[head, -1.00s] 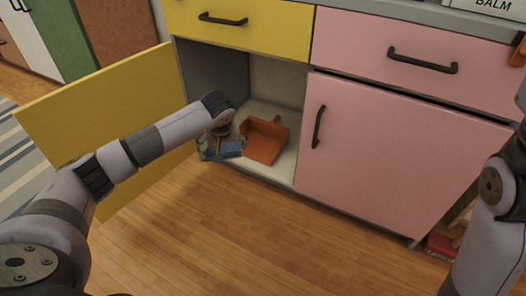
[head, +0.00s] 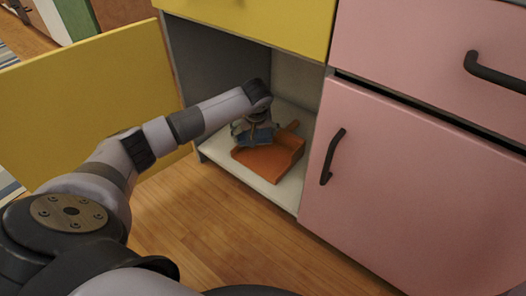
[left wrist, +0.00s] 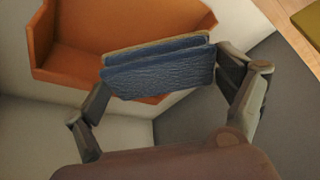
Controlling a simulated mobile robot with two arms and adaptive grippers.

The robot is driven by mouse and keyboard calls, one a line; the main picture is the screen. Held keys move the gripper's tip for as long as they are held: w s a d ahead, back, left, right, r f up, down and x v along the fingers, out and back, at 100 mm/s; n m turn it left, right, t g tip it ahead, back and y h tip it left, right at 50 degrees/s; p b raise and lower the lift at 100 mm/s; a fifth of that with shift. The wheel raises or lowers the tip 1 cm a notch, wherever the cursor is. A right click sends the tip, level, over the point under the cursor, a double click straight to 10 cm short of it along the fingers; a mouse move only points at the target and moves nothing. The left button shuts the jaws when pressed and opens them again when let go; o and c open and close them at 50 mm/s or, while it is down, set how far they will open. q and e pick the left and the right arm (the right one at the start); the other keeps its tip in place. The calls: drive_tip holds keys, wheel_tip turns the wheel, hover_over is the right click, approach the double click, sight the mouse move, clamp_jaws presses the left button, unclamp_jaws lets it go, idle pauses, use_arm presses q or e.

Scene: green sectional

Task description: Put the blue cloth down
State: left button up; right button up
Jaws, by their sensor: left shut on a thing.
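The blue cloth (left wrist: 160,70) is folded and spans between the two fingers of my left gripper (left wrist: 165,80) in the left wrist view. It also shows in the head view (head: 259,136), inside the open cabinet, beside and partly in front of the orange dustpan (head: 270,162). My left gripper (head: 252,130) is shut on the cloth. In the wrist view the cloth overlaps the near edge of the dustpan (left wrist: 75,35); I cannot tell whether they touch. My right gripper is out of view.
The yellow cabinet door (head: 90,115) stands open at the left. The pale cabinet floor (head: 222,152) has bare room around the dustpan. The pink door (head: 390,190) at the right is closed. The wooden floor (head: 220,220) in front is clear.

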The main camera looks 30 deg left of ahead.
use_arm(q)
wheel_tip(320, 180, down, 8)
drive_tip(key=b, duration=0.5)
drive_tip(key=shift+f, duration=0.1)
drive_tip(key=shift+r, duration=0.2)
drive_tip(key=shift+f, duration=0.15)
drive_tip(key=o, duration=0.9)
drive_tip(key=shift+c, duration=0.2)
